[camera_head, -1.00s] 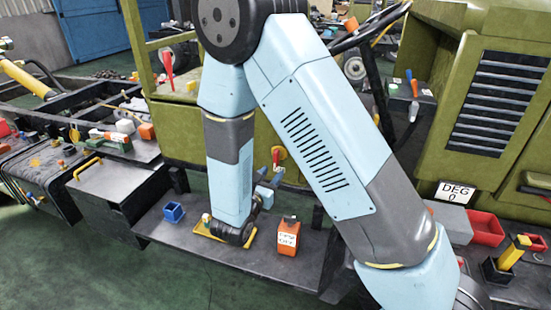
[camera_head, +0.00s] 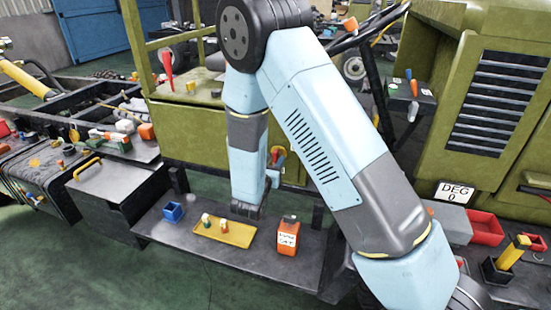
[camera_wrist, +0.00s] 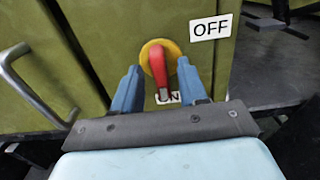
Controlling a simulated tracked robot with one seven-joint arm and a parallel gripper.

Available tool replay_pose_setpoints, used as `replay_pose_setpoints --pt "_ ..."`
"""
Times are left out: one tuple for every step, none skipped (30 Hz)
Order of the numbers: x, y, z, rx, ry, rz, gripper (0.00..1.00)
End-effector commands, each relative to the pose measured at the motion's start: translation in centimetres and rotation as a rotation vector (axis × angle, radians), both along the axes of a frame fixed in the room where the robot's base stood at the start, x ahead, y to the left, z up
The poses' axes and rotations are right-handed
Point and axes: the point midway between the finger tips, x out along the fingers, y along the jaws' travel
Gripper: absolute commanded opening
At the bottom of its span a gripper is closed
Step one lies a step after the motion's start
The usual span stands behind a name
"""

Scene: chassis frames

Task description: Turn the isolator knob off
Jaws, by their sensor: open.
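The isolator knob (camera_wrist: 159,68) is a red handle on a yellow round base, mounted on a green panel in the wrist view. Its handle slants down toward the partly hidden ON label (camera_wrist: 167,97). The OFF label (camera_wrist: 211,27) is up and to the right of the knob. My gripper (camera_wrist: 163,80) is open, with one blue finger on each side of the handle. I cannot tell whether either finger touches it. In the head view my gripper (camera_head: 275,163) is at the green cabinet, and a bit of red or orange of the knob shows beside it.
A metal bar handle (camera_wrist: 40,88) is left of the knob. In the head view, a low dark shelf (camera_head: 185,243) bears a yellow tray (camera_head: 236,236), a blue box (camera_head: 173,212) and an orange container (camera_head: 288,236). A red lever (camera_head: 168,67) stands above the cabinet.

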Motion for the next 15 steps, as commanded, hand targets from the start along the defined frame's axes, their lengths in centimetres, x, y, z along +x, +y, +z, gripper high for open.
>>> replay_pose_setpoints --pt "0.6 -0.2 0.0 0.000 0.000 -0.002 0.43" --pt "0.9 -0.3 0.0 0.000 0.000 -0.002 0.43" --pt "1.2 -0.5 0.0 0.000 0.000 -0.002 0.43" --pt "1.5 -0.6 0.0 0.000 0.000 -0.002 0.43" --pt "1.7 -0.6 0.0 0.000 0.000 -0.001 0.43" --pt "1.9 -0.7 0.0 0.000 0.000 -0.001 0.43" --pt "2.0 -0.7 0.0 -0.001 0.001 -0.001 0.43" --pt "2.1 -0.8 0.0 -0.001 0.001 -0.001 0.43" --pt "2.1 -0.8 0.0 -0.001 0.001 0.000 0.43" --pt "2.2 -0.8 0.0 -0.001 0.001 0.000 0.43" --pt "2.2 -0.8 0.0 -0.001 0.001 0.000 0.43" --pt "2.2 -0.8 0.0 -0.001 0.001 0.000 0.43" --pt "2.2 -0.8 0.0 -0.001 0.001 0.000 0.43" --pt "2.2 -0.8 0.0 -0.001 0.001 0.000 0.43" --pt "2.2 -0.8 0.0 -0.001 0.001 0.000 0.43"
